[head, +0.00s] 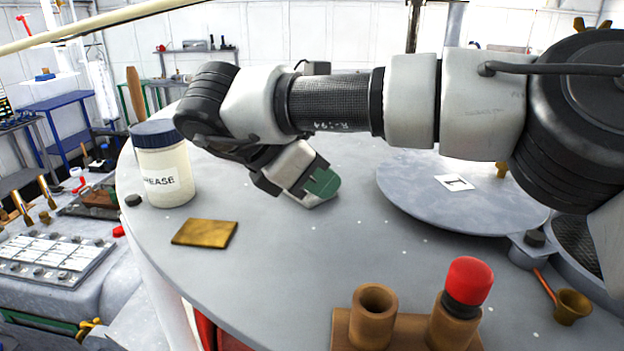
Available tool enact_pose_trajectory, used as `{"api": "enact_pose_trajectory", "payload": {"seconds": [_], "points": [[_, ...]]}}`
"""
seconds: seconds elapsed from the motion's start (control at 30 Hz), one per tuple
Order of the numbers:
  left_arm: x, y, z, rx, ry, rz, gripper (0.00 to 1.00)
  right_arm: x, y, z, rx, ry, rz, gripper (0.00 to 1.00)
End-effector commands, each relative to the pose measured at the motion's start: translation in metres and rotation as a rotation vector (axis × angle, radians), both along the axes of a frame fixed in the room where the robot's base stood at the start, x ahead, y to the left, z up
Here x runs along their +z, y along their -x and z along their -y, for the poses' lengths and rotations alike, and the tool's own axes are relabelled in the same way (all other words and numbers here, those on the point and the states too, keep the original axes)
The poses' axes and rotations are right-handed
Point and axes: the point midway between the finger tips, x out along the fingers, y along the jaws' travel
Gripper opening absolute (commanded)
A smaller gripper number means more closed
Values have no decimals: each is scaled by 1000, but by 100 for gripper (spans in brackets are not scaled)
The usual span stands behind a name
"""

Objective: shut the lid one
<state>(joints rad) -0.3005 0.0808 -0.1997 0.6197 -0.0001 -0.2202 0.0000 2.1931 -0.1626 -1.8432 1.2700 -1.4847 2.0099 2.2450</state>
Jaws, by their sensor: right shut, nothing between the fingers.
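The lid marked 1 (420,190) is a round grey metal disc on the right of the grey deck. It lies flat or nearly flat, with a white label (455,182) on top and a hinge-like block (527,250) at its near right edge. My arm hides part of its far side. A small brass knob (501,170) shows at its far right. My right gripper (324,186) has green fingertips, is shut and empty, and is low over the deck to the left of the lid, apart from it. My left gripper is not in view.
A grease jar (165,170) and a brass plate (205,232) are on the deck's left. A brown block with two cups (374,303), one holding a red-capped piece (468,280), stands at the front. A brass ladle (571,305) lies front right. Mid-deck is clear.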

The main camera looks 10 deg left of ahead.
Motion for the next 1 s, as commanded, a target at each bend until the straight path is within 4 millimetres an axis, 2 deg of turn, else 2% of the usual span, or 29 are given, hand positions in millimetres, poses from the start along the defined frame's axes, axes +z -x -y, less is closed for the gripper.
{"api": "enact_pose_trajectory", "payload": {"seconds": [0.03, 0.2, 0.27, 0.5, 1.0], "points": [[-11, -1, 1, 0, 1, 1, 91, -14, -5, 9, -2, -2, -5, 0], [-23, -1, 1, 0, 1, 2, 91, -36, -17, 30, -1, -2, -4, 0], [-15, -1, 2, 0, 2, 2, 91, -29, -22, 40, -3, -3, -3, 0], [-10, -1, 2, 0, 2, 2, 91, -30, -34, 60, 0, -1, -2, 0], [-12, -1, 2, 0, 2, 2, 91, -31, -37, 65, 3, -1, -1, 0]]}}
